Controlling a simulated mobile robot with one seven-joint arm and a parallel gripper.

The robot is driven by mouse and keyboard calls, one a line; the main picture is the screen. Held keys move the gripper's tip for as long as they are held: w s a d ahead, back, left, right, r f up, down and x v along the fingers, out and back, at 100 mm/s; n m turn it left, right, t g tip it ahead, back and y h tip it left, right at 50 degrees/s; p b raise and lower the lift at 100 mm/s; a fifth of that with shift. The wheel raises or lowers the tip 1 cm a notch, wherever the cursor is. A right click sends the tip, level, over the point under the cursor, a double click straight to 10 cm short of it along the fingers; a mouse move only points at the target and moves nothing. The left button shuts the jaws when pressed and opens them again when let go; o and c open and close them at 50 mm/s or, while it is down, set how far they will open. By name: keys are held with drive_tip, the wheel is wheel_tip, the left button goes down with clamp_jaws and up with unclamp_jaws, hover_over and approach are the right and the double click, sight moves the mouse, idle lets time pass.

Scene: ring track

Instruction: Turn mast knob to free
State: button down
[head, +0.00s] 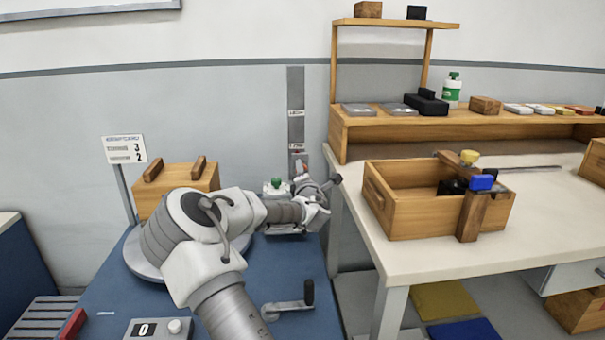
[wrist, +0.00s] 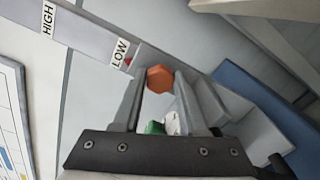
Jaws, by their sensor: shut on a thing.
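The mast (head: 296,95) is a grey upright strip on the wall, with two labels on it. In the wrist view its LOW label (wrist: 120,53) has a red pointer (wrist: 127,62) beside it, and the HIGH label (wrist: 47,18) is farther up the strip. The mast knob (wrist: 160,78) is an orange hexagon between my fingertips. In the head view only a bit of orange (head: 302,167) shows above my wrist. My gripper (wrist: 161,82) is shut on the knob, a finger on each side. The knob's turn setting cannot be read.
A white fixture with a green top (head: 277,184) stands close left of my wrist. A crank handle (head: 300,298) and a counter box (head: 158,328) are on the blue table. A wooden box (head: 175,184) stands at left. The workbench (head: 430,265) with an open crate (head: 415,219) is at right.

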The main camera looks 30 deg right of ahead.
drive_tip(key=shift+n, duration=0.6)
drive_tip(key=shift+c, duration=2.3)
unclamp_jaws()
drive_tip(key=p+v, duration=0.4)
drive_tip(key=v, duration=1.3)
drive_tip(key=shift+s, duration=0.2)
